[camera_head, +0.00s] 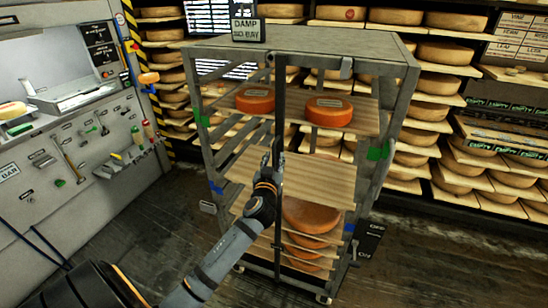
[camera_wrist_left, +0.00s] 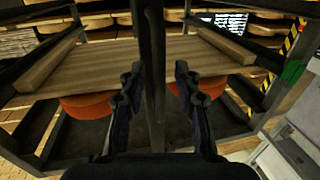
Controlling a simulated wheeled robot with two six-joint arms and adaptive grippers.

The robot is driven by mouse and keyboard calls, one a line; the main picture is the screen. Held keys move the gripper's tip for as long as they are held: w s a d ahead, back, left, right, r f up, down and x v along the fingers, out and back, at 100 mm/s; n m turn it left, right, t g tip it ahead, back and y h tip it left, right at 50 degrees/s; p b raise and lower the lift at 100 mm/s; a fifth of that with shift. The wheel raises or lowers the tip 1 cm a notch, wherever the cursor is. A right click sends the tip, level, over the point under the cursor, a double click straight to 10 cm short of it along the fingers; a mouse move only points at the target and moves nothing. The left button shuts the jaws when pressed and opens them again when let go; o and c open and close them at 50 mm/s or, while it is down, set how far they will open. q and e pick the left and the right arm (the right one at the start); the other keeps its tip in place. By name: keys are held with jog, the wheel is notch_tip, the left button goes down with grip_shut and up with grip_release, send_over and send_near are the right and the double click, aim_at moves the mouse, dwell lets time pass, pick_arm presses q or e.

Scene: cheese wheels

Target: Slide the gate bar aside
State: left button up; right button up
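The gate bar (camera_head: 279,105) is a dark upright bar across the front of a grey wheeled rack (camera_head: 300,43). It stands near the middle of the rack's open front. In the left wrist view the bar (camera_wrist_left: 152,60) runs upright between my fingers. My left gripper (camera_head: 272,158) is at about mid-height of the bar. In the wrist view the left gripper (camera_wrist_left: 157,75) is open, with one finger on each side of the bar and a visible gap to each. My right gripper is not in view.
The rack holds wooden shelves (camera_head: 310,175) with orange cheese wheels (camera_head: 330,111). A sign (camera_head: 247,27) reading DAMP stands on its top. A workbench (camera_head: 70,150) is at left; shelves of cheese (camera_head: 450,55) stand behind. The floor (camera_head: 430,265) at front right is clear.

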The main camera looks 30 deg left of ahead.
pick_arm(q)
jog(key=shift+c, duration=0.2)
grip_shut()
dwell(0.3)
